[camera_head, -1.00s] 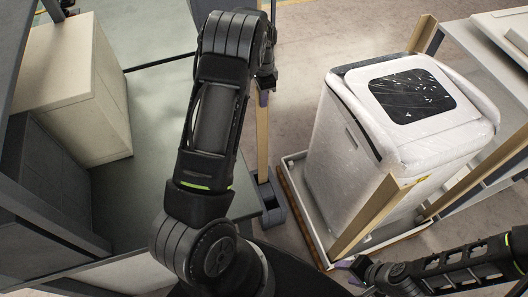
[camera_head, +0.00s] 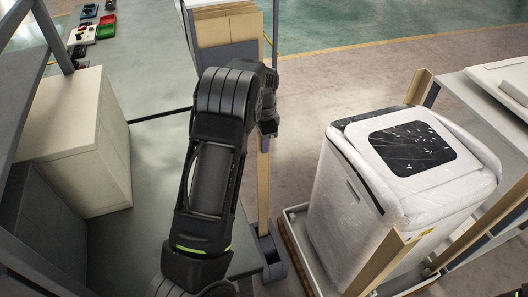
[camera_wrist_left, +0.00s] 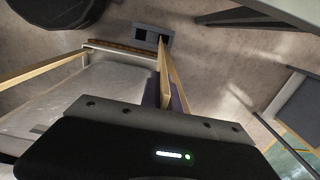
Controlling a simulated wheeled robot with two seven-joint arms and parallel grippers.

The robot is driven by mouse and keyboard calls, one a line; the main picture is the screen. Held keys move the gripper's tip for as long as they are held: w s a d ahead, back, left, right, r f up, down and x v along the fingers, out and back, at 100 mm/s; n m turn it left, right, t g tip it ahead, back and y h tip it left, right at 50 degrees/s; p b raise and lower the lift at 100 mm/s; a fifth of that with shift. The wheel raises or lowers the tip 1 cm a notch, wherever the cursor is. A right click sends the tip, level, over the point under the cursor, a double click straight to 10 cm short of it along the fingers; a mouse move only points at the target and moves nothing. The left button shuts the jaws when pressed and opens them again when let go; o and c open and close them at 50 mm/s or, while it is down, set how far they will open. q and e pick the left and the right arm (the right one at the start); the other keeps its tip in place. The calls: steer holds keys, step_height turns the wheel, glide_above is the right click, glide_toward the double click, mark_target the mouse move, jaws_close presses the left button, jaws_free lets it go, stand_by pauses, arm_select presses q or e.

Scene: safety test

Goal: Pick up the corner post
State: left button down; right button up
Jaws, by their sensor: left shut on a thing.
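A long tan corner post (camera_head: 263,185) stands upright beside my left arm in the head view. My left gripper (camera_head: 268,125) is shut on it, partly hidden by the wrist. In the left wrist view the purple fingers of my left gripper (camera_wrist_left: 165,98) close around the post (camera_wrist_left: 164,70). The post's far end reaches the grey holder (camera_wrist_left: 142,35) with dark square openings; I cannot tell whether it sits inside. The holder also shows at the post's foot in the head view (camera_head: 273,252). My right gripper is out of view.
A wrapped white appliance (camera_head: 345,205) stands on a low tray at right, with other tan posts (camera_head: 382,262) at its corners. A cardboard-filled rack (camera_head: 228,30) stands behind. Floor between is clear.

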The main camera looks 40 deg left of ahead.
arm_select(q)
step_height(320, 180, up, 14)
steer(key=shift+r+b, duration=0.2)
steer(key=shift+b, duration=0.5)
stand_by(0.4)
